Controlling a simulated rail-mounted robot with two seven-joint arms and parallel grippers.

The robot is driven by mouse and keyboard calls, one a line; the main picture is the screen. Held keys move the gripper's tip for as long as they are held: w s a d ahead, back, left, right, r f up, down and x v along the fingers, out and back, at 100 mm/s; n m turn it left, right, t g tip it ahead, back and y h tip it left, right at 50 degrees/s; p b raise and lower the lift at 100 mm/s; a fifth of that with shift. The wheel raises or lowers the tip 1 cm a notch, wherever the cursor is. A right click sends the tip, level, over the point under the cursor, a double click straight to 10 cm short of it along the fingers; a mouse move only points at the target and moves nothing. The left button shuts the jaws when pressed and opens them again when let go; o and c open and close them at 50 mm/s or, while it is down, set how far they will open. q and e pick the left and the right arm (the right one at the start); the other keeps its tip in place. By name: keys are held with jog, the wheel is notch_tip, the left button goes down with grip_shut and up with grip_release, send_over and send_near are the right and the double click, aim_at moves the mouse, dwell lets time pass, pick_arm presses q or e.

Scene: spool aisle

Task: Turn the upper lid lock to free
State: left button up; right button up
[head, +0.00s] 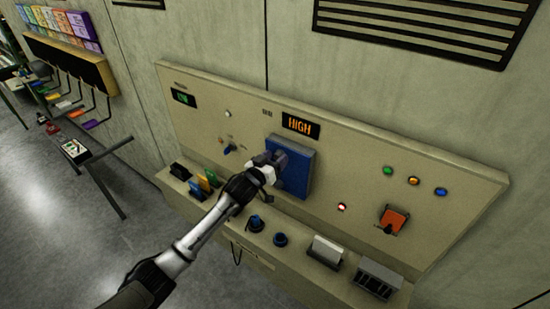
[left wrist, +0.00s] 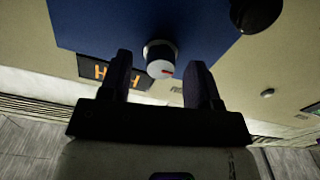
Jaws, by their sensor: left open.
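A blue lid (head: 301,172) stands on the beige wall panel, under the orange HIGH display. In the left wrist view the blue lid (left wrist: 110,22) carries a round knob (left wrist: 160,58) with a pale face, dark rim and red mark; it looks like a lid lock. Whether it is the upper one I cannot tell. My left gripper (head: 279,159) is at the lid's left part and hides some of it. In the wrist view the left gripper (left wrist: 159,68) is open, with its fingers on either side of the knob; contact is unclear. My right gripper is not in view.
The HIGH display (head: 300,125) is just above the lid. An orange switch (head: 393,220) is at the right. A dark round part (left wrist: 256,12) shows in the wrist view.

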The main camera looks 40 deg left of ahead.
pick_arm(q)
jog(key=shift+w, duration=0.1)
jog(key=shift+c, duration=0.5)
jog(key=c, duration=0.8)
jog(key=shift+c, duration=0.2)
jog(key=m+p, duration=0.1)
jog(key=m, duration=0.7)
jog(key=shift+m+p, duration=0.4)
jog(key=m, duration=0.4)
jog(key=shift+d, duration=0.1)
jog(key=shift+f+m+p, duration=0.1)
jog(key=shift+m+p, duration=0.3)
jog(key=shift+m, duration=2.1)
